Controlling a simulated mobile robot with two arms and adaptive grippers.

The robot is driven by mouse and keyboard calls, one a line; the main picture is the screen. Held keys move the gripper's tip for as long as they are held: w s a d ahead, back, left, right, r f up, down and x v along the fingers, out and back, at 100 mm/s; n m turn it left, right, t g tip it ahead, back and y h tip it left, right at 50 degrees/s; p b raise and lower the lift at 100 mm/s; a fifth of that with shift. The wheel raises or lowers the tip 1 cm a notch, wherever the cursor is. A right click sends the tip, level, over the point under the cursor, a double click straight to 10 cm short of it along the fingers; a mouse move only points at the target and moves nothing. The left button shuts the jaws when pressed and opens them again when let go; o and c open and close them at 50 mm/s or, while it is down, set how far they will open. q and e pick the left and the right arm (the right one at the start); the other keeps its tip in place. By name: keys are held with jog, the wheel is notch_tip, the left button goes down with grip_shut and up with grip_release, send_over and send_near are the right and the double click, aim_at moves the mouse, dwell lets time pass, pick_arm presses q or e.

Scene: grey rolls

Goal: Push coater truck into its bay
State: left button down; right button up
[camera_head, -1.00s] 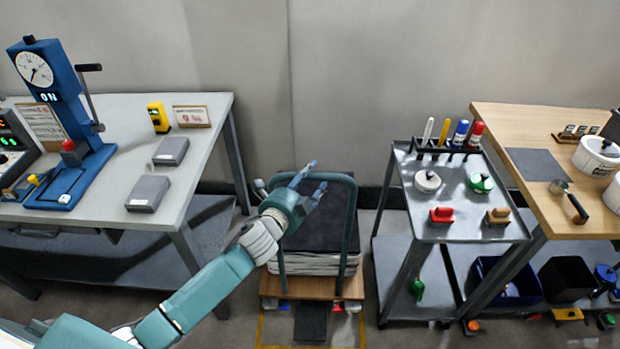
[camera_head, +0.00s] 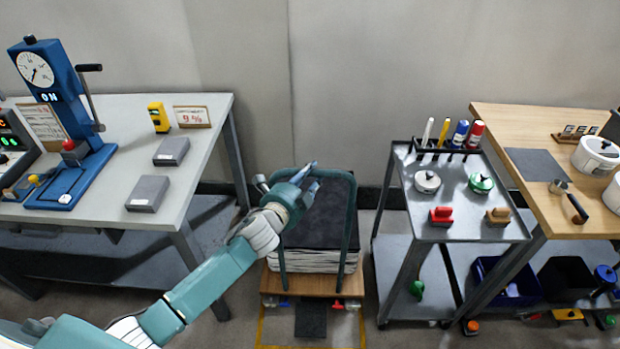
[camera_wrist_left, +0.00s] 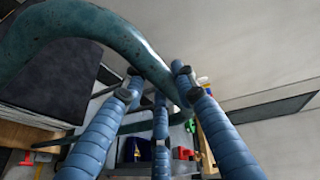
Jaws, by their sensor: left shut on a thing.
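The coater truck (camera_head: 312,284) is a wooden-decked cart with a green tubular handle frame, carrying a stack with a dark top (camera_head: 325,220). It stands between the two tables, on the floor by the wall. The yellow floor outline (camera_head: 262,333) shows at its near side. My left gripper (camera_head: 309,178) is at the top of the handle frame. In the left wrist view its blue fingers (camera_wrist_left: 160,95) are around the green handle bar (camera_wrist_left: 75,20), shut on it. My right gripper is not in view.
A grey table (camera_head: 205,130) with a blue gauge press (camera_head: 70,130) stands on the left. A grey cart (camera_head: 450,225) with pens and lidded pots stands close on the right, beside a wooden table (camera_head: 520,125). The wall is right behind the truck.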

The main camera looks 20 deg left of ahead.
pick_arm(q)
jog(key=c, duration=1.5)
grip_release()
jog(key=shift+w+a+r, duration=0.15)
jog(key=shift+r, duration=0.1)
jog(key=shift+o, duration=0.7)
jog(key=shift+w+f, duration=0.15)
jog(key=shift+f, duration=0.1)
jog(key=v, duration=1.2)
jog(key=s+a+f+n+g+y, duration=0.1)
jog(key=s+a+f+n+g, duration=0.2)
jog(key=f, duration=0.8)
jog(key=s+a+f+n+g+y, duration=0.15)
jog(key=s+f, duration=0.35)
jog(key=f, duration=0.6)
jog(key=s+a+f+n+g, duration=0.1)
jog(key=s+f+n+g, duration=0.3)
jog(key=f, duration=0.7)
jog(key=s+f+n+g, duration=0.2)
jog(key=s+f+n, duration=0.1)
jog(key=s+f, duration=1.1)
jog(key=s+d+f+n+g, duration=0.2)
jog(key=s+f, duration=0.2)
jog(key=s, duration=0.8)
jog(key=s+d+f+n+g, duration=0.2)
jog(key=s+d+f, duration=0.1)
jog(key=s, duration=0.9)
jog(key=shift+f+n, duration=0.35)
jog(key=shift+f, duration=0.2)
